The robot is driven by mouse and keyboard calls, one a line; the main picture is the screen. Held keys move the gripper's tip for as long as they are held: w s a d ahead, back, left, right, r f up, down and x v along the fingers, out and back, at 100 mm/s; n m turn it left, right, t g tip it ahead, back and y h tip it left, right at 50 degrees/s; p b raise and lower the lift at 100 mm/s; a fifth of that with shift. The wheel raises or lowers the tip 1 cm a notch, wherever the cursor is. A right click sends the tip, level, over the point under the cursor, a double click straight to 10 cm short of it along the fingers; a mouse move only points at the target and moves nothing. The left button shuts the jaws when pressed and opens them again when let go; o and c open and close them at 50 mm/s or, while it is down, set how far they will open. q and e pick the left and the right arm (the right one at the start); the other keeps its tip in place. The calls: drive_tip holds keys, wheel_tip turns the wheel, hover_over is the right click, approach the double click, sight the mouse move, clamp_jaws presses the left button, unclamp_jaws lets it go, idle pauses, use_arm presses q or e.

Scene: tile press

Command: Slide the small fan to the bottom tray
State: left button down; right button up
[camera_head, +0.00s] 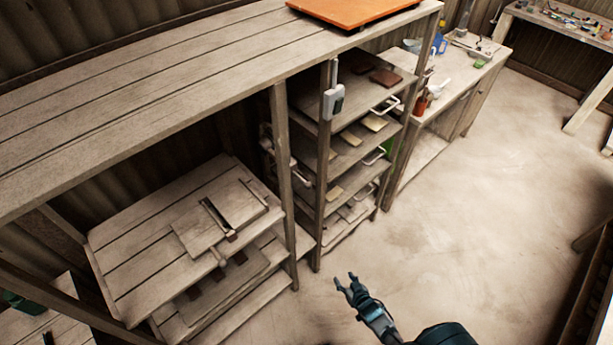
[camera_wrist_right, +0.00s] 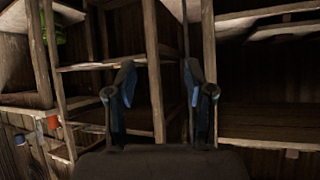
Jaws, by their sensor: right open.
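No fan can be made out for certain in either view. A small white device (camera_head: 334,102) is on the front post of the narrow shelf rack; I cannot tell what it is. The rack holds several stacked shelves or trays with flat pieces on them. The lowest tray (camera_head: 338,236) is near the floor, partly hidden by the post. My right gripper (camera_head: 346,286) is open and empty, in front of the rack and apart from it. In the right wrist view, its open fingers (camera_wrist_right: 157,84) face wooden posts and shelves. My left gripper is not in view.
A long wooden counter (camera_head: 150,80) runs above the rack, with an orange board (camera_head: 352,8) on it. Slatted shelves (camera_head: 140,240) stand at left. A workbench (camera_head: 465,70) with bottles stands beyond the rack. The floor (camera_head: 480,200) at right is clear.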

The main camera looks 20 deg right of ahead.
drive_tip(key=w+r+t+y+p, duration=0.1)
drive_tip(key=w+r+t, duration=0.15)
drive_tip(key=r, duration=0.65)
drive_tip(key=w+r+t+p, duration=0.15)
drive_tip(key=w+r, duration=0.25)
drive_tip(key=r, duration=0.6)
drive_tip(key=t+y, duration=0.2)
approach(308, 183)
drive_tip(key=shift+t, duration=0.3)
drive_tip(key=x, duration=0.3)
drive_tip(key=f+x, duration=0.1)
drive_tip(key=x, duration=0.2)
drive_tip(key=p+x, duration=0.1)
drive_tip(key=x, duration=0.2)
drive_tip(key=shift+w+f, duration=0.35)
drive_tip(key=shift+f, duration=0.05)
drive_tip(key=shift+w, duration=0.4)
clamp_jaws()
